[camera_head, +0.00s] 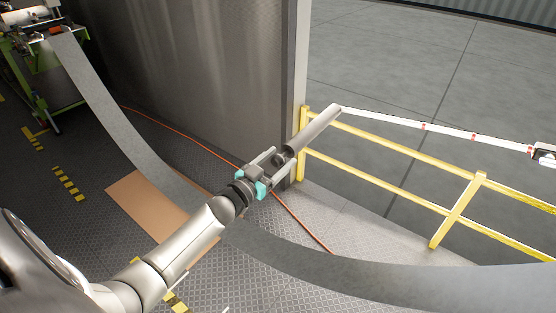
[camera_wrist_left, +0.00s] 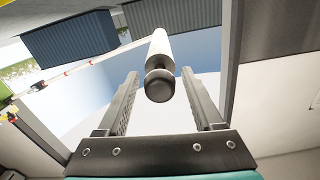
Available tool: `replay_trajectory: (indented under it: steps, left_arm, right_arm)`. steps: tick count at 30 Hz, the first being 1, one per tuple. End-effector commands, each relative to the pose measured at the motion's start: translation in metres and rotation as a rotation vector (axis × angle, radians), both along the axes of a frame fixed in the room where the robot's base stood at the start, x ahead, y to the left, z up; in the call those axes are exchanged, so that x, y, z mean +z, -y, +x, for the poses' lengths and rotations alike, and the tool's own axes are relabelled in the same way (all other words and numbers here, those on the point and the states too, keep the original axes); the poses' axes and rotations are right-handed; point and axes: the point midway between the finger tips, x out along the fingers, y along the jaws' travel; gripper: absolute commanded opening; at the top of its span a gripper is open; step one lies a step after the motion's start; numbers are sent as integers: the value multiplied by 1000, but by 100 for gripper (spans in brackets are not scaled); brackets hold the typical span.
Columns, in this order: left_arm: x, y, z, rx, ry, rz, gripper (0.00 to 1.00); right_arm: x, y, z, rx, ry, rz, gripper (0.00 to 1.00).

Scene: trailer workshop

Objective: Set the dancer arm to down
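A grey cylindrical bar (camera_head: 318,128), which may be part of the dancer arm, slants up to the right in the head view. In the left wrist view it has a pale shaft (camera_wrist_left: 161,46) and a rounded dark end knob (camera_wrist_left: 159,85). My left gripper (camera_head: 279,163) is at the bar's lower end. Its two fingers are spread on either side of the knob, with a visible gap on both sides in the wrist view. How deep the knob sits between them is hard to tell. My right gripper is not in view. The bar's mounting is hidden.
A wide grey web strip (camera_head: 110,105) runs from the green-framed machine (camera_head: 42,75), sags low and passes right. A metal wall (camera_head: 205,65) stands behind. A yellow railing (camera_head: 400,165) and a white pole with red marks (camera_head: 445,131) are at right. An orange cable (camera_head: 305,222) crosses the floor.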

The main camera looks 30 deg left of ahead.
Motion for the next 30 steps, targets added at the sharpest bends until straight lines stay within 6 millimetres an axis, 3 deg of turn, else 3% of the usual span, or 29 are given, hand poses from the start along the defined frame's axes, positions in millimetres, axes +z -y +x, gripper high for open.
replay_trajectory:
  steps: [2, 17, 30]
  left_arm:
    - [0, 0, 0, 0, 0, 0, 58]
    - [0, 0, 0, 0, 0, 0, 2]
    - [0, 0, 0, 0, -1, 0, 0]
  right_arm:
    - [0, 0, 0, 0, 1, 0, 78]
    - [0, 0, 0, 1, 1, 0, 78]
    - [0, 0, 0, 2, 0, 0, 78]
